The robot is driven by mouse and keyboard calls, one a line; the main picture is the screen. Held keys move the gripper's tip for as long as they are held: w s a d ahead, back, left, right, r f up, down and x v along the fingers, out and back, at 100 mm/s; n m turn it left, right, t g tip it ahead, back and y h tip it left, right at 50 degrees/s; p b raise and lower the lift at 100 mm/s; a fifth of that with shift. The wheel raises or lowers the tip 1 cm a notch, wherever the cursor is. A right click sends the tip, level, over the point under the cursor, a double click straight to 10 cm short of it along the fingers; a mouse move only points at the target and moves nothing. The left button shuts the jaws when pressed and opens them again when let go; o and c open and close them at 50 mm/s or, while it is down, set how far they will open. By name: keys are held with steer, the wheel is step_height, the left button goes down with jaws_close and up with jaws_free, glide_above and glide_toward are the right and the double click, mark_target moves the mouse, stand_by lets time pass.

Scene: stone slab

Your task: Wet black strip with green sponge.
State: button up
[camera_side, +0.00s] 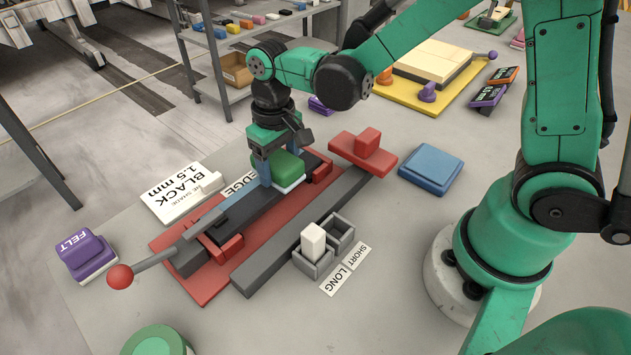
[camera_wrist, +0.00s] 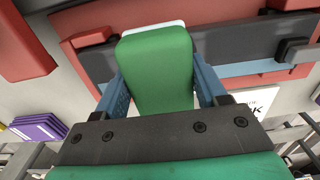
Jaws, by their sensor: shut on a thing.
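My gripper (camera_side: 281,168) has its two blue fingers shut on the green sponge (camera_side: 287,163), which has a white underside. In the wrist view, the sponge (camera_wrist: 156,68) fills the space between the fingers, with a white edge at its far end. The sponge is over the far right part of the long dark strip-like bed (camera_side: 258,211) in the red clamping fixture (camera_side: 211,280). I cannot tell whether the sponge touches it. The black strip is not clearly distinct from this dark bed, and the gripper and sponge hide part of it.
A lever with a red ball (camera_side: 120,277) sticks out at the fixture's left end. A red block (camera_side: 363,153) sits at the far end of a grey rail. Grey bins (camera_side: 313,264), a blue pad (camera_side: 431,168), a purple FELT block (camera_side: 86,257) and a BLACK 1.5 mm card (camera_side: 172,195) surround it.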

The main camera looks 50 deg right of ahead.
steer(key=shift+d, duration=0.25)
steer(key=shift+a+r, duration=0.1)
steer(key=shift+r, duration=2.9)
steer(key=shift+r, duration=1.5)
